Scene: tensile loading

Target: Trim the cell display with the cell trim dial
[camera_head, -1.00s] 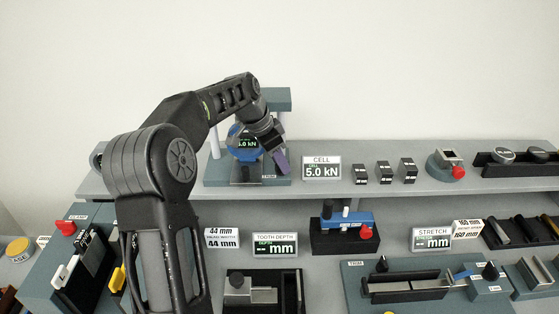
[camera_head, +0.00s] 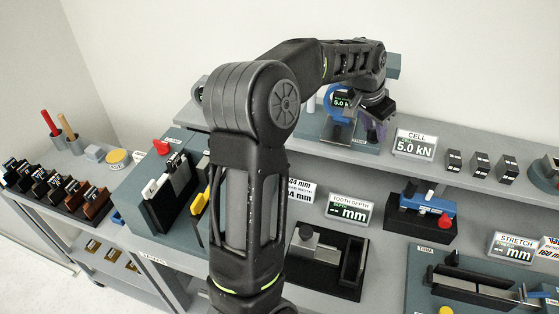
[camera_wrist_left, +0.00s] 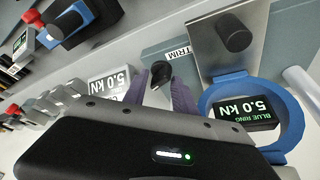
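The cell trim dial (camera_wrist_left: 160,72) is a small black knob on a grey-green base beside a TRIM label in the left wrist view. My left gripper (camera_wrist_left: 158,84) has two purple fingers apart, one on each side of the dial. I cannot tell whether they touch it. In the head view the left gripper (camera_head: 375,130) is at the right side of the blue ring fixture, and the dial is hidden there. The cell display (camera_head: 415,146) reads 5.0 kN; it also shows upside down in the left wrist view (camera_wrist_left: 110,82). My right gripper is not in view.
The blue ring (camera_wrist_left: 290,118) with its own 5.0 kN screen stands close beside the left gripper. Several black blocks (camera_head: 480,165) stand on the shelf right of the cell display. A tooth depth display (camera_head: 349,209) and a blue-topped device (camera_head: 425,205) sit lower in front.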

